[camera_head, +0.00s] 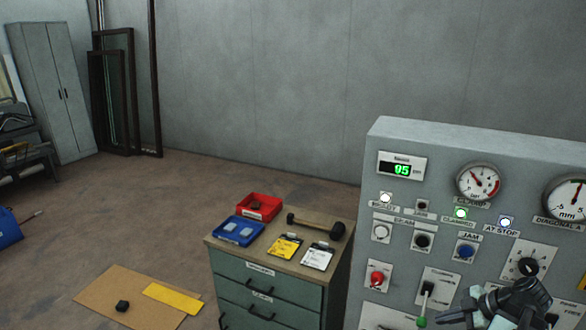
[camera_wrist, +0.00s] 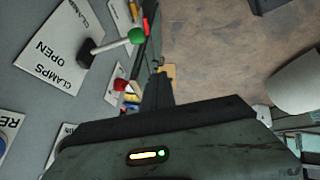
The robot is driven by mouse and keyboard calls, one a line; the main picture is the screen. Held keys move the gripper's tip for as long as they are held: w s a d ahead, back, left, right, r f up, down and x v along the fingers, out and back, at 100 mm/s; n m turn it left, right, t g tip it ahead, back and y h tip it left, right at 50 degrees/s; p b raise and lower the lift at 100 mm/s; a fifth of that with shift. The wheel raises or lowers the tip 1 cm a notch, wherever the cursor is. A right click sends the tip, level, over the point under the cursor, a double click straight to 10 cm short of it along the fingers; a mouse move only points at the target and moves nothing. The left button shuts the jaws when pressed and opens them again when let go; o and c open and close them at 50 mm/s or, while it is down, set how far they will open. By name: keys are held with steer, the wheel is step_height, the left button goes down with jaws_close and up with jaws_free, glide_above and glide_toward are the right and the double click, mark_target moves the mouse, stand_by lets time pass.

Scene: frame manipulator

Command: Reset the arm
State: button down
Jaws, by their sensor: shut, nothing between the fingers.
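My gripper (camera_wrist: 157,78) is shut and empty in the wrist view, its narrow fingers pointing up the picture. Part of my arm shows low at the right in the head view, in front of the grey control panel (camera_head: 400,145). A lever with a green knob (camera_head: 422,321) is on the panel, left of my arm. In the wrist view the green knob (camera_wrist: 136,36) stands out from the panel, up and left of my fingers, beside a "CLAMPS OPEN" label (camera_wrist: 62,45). I see a gap between the fingers and the knob.
The panel carries gauges, lamps, a red button (camera_head: 377,279) and a black knob (camera_head: 527,267). Floor beyond is mostly clear.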

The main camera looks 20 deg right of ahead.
steer(key=w+a+f+n+g+y, duration=0.1)
steer(key=w+a+n+g, duration=0.15)
steer(key=w+a, duration=0.75)
steer(key=w+a+f+n+g+y, duration=0.1)
steer(key=w+a+n, duration=0.2)
steer(key=w+a, duration=0.7)
steer(key=a+f+m+g+h, duration=0.3)
steer(key=a+m+h, duration=0.3)
steer(key=a+m, duration=1.1)
steer(key=a, duration=0.6)
steer(key=shift+s+f, duration=0.2)
steer(key=shift+d, duration=0.1)
